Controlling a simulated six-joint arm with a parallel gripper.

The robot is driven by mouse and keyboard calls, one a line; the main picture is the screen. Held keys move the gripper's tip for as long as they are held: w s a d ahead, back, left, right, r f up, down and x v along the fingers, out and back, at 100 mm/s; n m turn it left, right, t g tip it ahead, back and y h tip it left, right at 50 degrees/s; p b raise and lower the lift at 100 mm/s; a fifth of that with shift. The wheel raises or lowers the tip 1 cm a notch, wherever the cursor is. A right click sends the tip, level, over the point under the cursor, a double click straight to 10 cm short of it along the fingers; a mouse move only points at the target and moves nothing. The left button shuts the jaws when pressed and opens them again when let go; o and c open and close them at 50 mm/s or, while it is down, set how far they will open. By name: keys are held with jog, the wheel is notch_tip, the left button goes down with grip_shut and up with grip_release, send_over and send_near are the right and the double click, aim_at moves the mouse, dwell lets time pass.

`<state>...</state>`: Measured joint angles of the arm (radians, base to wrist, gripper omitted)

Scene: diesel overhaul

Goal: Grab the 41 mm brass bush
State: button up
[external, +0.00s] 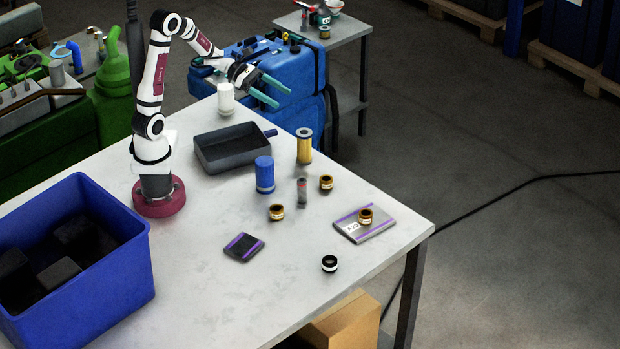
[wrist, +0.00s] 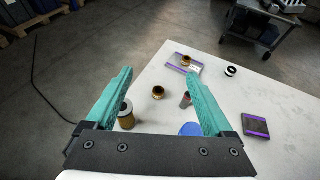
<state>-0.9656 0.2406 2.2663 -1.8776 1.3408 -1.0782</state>
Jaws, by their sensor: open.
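Three similar brass bushes show in the external view. One bush (external: 326,182) stands on the table near the yellow filter, another bush (external: 277,212) is nearer the front, and a third bush (external: 365,216) sits on a grey plate with purple edges (external: 380,228). I cannot read which is 41 mm. The wrist view shows a bush (wrist: 158,92) between the fingers in the picture and the plate's bush (wrist: 186,61); the remaining one is not visible there, probably behind the right finger. My gripper (external: 282,98) is open and empty, high above the table's far side, apart from all bushes.
A yellow filter (external: 304,146), blue cylinder (external: 265,175) and small grey-red cylinder (external: 302,192) stand close to the bushes. A black-and-white ring (external: 330,263) and dark purple-edged block (external: 243,247) lie nearer the front. A grey tray (external: 232,155) and blue bin (external: 125,275) are left.

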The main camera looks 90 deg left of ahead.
send_near(326, 182)
jog(key=w+f, duration=0.1)
jog(key=w, duration=0.1)
jog(key=w+f, duration=0.3)
jog(key=w, duration=0.1)
jog(key=shift+w+d+f, duration=0.4)
jog(key=shift+h, duration=0.3)
grip_shut()
